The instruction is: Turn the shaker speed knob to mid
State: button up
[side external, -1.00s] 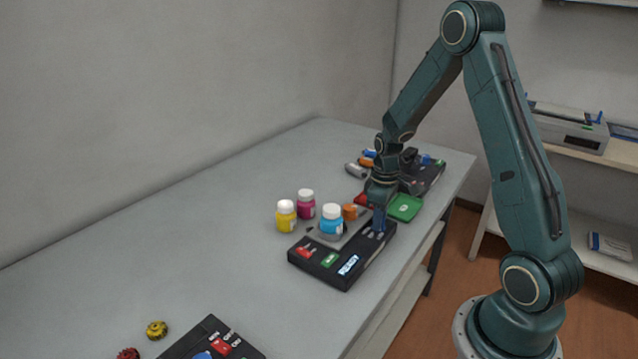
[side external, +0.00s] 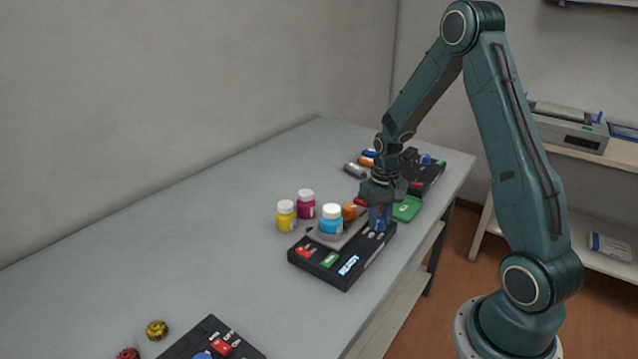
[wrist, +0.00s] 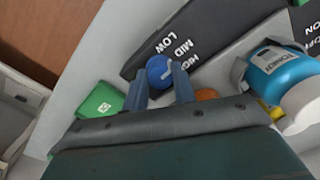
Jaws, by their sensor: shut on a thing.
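The shaker (side external: 318,262) is a black box with a lit READY display, a red switch and a green button, and a grey platform carrying a cyan bottle. Its blue speed knob (wrist: 159,68) shows in the wrist view between my fingertips, beside the printed words LOW, MID and HIGH. A pale mark is on the knob; which word it points to is hard to tell. My gripper (side external: 379,219) points down at the shaker's far right end, and its blue fingers (wrist: 162,84) are shut on the knob. The fingers mostly hide the knob in the side view.
Cyan (side external: 331,220), yellow (side external: 286,217) and magenta (side external: 306,205) bottles and an orange cap (side external: 349,211) stand close by. A green box (side external: 407,208) and another black device (side external: 428,172) lie behind. Another black panel (side external: 210,345) is at the front. The table's left side is clear.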

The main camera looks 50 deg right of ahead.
aim_at(380, 219)
dwell(0.4)
jog(key=o, duration=1)
jog(key=shift+r, duration=0.1)
notch_tip(380, 219, up, 14)
jog(key=shift+f, duration=0.15)
dwell(0.3)
